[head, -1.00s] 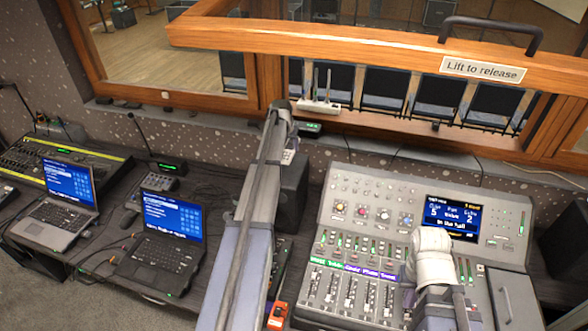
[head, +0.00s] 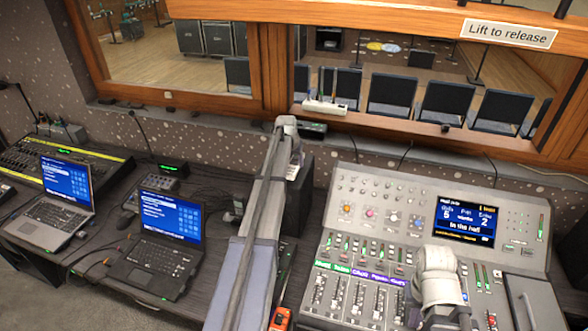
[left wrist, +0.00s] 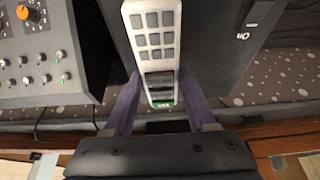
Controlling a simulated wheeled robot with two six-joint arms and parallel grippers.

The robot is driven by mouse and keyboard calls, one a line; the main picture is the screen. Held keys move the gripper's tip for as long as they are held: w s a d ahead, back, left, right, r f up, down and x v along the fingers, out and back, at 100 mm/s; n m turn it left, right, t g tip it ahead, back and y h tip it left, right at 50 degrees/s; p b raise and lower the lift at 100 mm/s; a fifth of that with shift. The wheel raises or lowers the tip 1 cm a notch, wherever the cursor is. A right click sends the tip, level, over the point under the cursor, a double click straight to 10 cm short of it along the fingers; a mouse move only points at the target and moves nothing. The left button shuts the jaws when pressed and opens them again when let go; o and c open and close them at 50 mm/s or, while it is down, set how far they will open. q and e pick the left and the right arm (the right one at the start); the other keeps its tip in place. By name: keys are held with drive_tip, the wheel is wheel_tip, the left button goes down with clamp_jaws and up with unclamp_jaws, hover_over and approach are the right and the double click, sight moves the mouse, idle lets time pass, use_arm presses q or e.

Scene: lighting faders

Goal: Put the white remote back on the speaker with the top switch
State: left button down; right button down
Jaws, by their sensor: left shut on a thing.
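The white remote (left wrist: 152,62), with grey keys and a small green-lit end, is between the purple fingers of my left gripper (left wrist: 160,112) in the left wrist view. A dark speaker (left wrist: 215,50) fills the view behind and beside it; a pale switch plate with an "on" mark (left wrist: 243,35) is on its right. I cannot tell whether the remote touches the speaker. In the head view the speaker (head: 300,195) stands left of the mixer, partly behind my left arm, and the remote (head: 293,172) shows as a small pale patch. My right arm is over the mixer; its jaws are hidden.
The grey mixing desk (head: 350,190) with faders and a lit screen is close right of the speaker. Two laptops (head: 155,265) stand on the left of the desk. A white holder with antennas (head: 325,106) sits on the window ledge behind. An orange item (head: 281,318) lies near my left arm.

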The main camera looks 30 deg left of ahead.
use_arm(q)
drive_tip(key=shift+f, duration=0.75)
drive_tip(key=shift+r, duration=0.15)
use_arm(e)
drive_tip(key=shift+f, duration=0.55)
drive_tip(key=shift+f, duration=0.1)
use_arm(q)
drive_tip(key=c, duration=0.7)
unclamp_jaws()
drive_tip(key=shift+f+b, duration=0.2)
drive_tip(key=shift+b, duration=0.1)
drive_tip(key=o, duration=0.5)
drive_tip(key=shift+r, duration=0.15)
